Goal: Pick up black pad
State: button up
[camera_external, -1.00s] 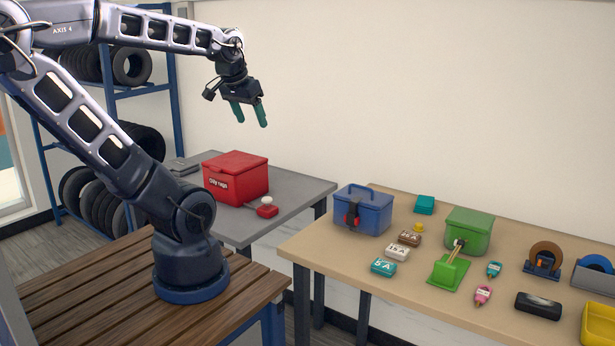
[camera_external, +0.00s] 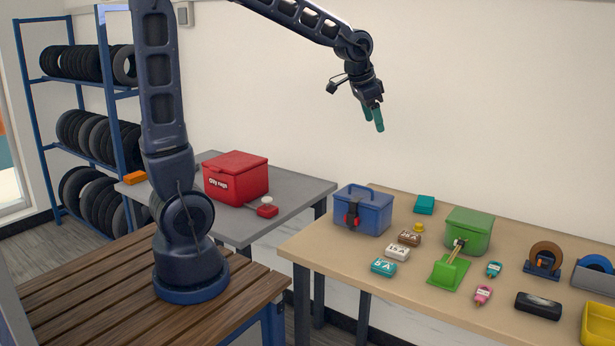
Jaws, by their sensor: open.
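The black pad (camera_external: 538,306) lies flat on the tan table, near its front edge at the right. It is a dark rounded block with a pale mark on its front side. My gripper (camera_external: 373,117) is in the air above and behind the blue toolbox, well up and to the left of the pad. Its green fingers point down and are apart with nothing between them. Nothing covers the pad.
On the tan table (camera_external: 390,292) are a blue toolbox (camera_external: 363,212), a green box (camera_external: 470,232), a pink tag (camera_external: 483,295), a tape dispenser (camera_external: 543,260) and a yellow bin (camera_external: 598,325) right of the pad. A red box (camera_external: 236,178) stands on the grey table.

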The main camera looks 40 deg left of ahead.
jog(key=w+d+f+m, duration=0.1)
jog(key=d+f, duration=0.2)
jog(key=d, duration=0.4)
jog(key=w+d+f+m, duration=0.2)
jog(key=d, duration=0.5)
jog(key=m+g+h, duration=0.3)
jog(key=m+g, duration=0.1)
jog(key=m, duration=0.2)
send_near(538, 300)
jog(key=x, duration=1)
jog(key=shift+r, duration=0.1)
jog(key=shift+c, duration=0.5)
jog(key=c, duration=1)
